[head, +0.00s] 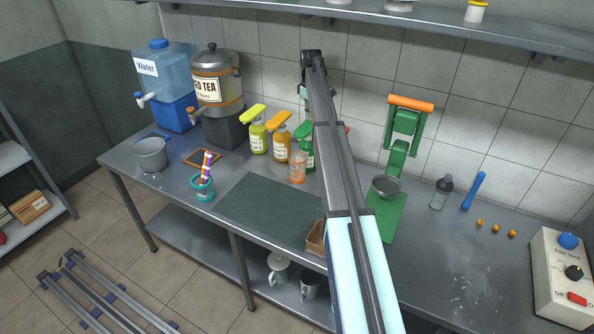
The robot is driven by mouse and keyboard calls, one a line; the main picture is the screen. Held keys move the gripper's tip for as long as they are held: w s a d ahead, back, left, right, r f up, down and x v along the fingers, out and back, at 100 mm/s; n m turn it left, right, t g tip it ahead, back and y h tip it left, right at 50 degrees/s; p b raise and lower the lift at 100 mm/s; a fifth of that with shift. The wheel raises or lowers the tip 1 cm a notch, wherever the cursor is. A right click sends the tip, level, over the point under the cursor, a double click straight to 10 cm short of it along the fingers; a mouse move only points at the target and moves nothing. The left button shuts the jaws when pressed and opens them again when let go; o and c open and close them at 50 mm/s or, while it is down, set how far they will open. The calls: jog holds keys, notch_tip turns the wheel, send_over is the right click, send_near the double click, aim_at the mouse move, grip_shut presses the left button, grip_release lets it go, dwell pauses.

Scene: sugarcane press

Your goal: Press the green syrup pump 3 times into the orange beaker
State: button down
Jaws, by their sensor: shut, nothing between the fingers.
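The green syrup pump (303,130) tops a green bottle standing near the wall, partly hidden on its right by my arm. The orange beaker (297,172), see-through, stands just in front of that bottle, close to its nozzle side. I cannot tell whether it is directly under the spout. My arm rises from the bottom of the head view across the counter, and its far end bends down behind the forearm above the pump area. My gripper is hidden behind the arm, so its contact with the pump cannot be seen.
An orange-topped bottle (281,142) and a yellow-topped bottle (258,138) stand left of the green one. A dark mat (262,203) lies in front. A green press (405,135) with a metal bowl (386,186) stands to the right. A shelf (400,18) hangs above.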

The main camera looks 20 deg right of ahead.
aim_at(309, 124)
jog(key=shift+f, duration=0.3)
jog(key=shift+f+b, duration=0.7)
jog(key=shift+f, duration=1.55)
jog(key=shift+r, duration=0.1)
jog(key=shift+r+p, duration=1.1)
jog(key=shift+r, duration=1.35)
jog(key=shift+f, duration=0.2)
